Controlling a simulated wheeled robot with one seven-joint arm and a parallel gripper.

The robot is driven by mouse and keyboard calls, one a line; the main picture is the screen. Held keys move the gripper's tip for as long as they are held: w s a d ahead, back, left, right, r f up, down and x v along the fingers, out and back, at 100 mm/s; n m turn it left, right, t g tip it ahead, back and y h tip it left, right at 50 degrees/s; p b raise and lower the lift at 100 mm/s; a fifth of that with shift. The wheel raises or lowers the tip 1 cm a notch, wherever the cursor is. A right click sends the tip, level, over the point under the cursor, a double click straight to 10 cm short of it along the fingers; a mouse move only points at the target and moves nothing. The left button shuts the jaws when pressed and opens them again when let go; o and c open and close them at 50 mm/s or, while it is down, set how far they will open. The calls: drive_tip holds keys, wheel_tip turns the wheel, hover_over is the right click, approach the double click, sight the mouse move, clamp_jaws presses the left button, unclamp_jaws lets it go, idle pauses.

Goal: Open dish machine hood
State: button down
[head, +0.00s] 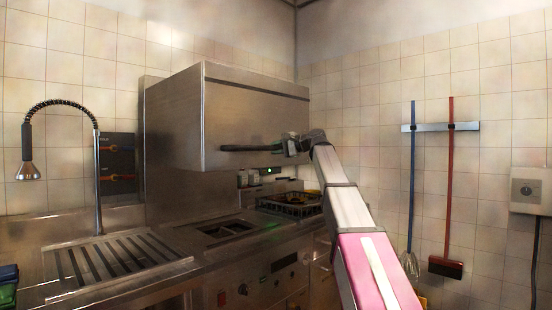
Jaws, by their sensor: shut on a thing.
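The dish machine hood (250,110) is a large brushed-steel box in the middle of the head view. It stands raised, with a clear gap between its lower edge and the machine's counter. A dark bar handle (245,148) runs along the lower part of its front. My gripper (290,146) is at the right end of this handle and is shut on it. The fingertips are small in the view and partly hidden by the wrist. My arm reaches up to it from the lower right.
A sink drainboard (115,264) and a spray hose tap (97,170) stand at the left. A grey box (528,188) is at far right.

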drive_tip(key=shift+r, duration=0.1)
drive_tip(key=c, duration=0.9)
unclamp_jaws()
drive_tip(key=shift+c, duration=0.2)
drive_tip(key=v, duration=1)
drive_tip(key=shift+s+d, duration=0.15)
drive_tip(key=shift+d, duration=0.25)
